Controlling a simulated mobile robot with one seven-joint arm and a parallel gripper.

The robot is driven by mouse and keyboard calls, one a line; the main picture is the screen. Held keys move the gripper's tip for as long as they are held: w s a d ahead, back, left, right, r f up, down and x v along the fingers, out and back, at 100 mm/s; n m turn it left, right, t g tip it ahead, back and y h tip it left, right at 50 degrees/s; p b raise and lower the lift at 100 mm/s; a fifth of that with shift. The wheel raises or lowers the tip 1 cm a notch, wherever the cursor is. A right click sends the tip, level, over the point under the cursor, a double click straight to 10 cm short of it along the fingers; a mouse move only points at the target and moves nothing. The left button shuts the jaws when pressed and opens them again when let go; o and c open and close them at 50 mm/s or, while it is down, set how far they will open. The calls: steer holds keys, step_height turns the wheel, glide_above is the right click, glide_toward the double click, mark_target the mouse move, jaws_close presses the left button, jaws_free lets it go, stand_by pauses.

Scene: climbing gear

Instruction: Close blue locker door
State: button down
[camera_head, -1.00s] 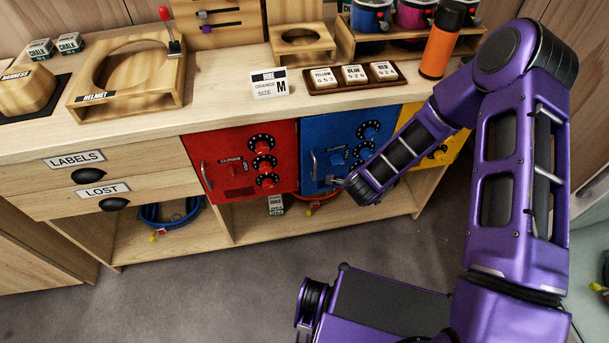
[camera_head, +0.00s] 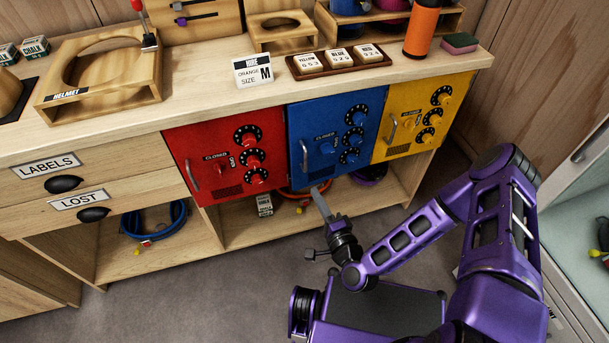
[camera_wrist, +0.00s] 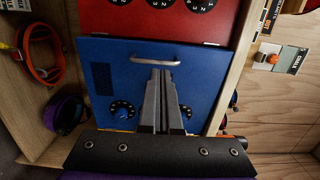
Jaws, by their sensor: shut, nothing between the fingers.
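The blue locker door (camera_head: 307,118) sits between the red and yellow doors, with a silver handle (camera_head: 304,157) on its left side. Contact cannot be told.
The red door (camera_head: 200,150) is on the left and the yellow door (camera_head: 400,98) on the right. An open shelf below holds a red-orange coil (camera_head: 295,194). The counter above carries code blocks (camera_head: 338,60) and a size sign (camera_head: 253,71).

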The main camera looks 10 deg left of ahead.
mark_target(293, 153)
steer(key=b+x, duration=0.1)
steer(key=x, duration=1.2)
steer(key=shift+w+a, duration=0.2)
steer(key=shift+w, duration=0.05)
steer(key=shift+a, duration=0.1)
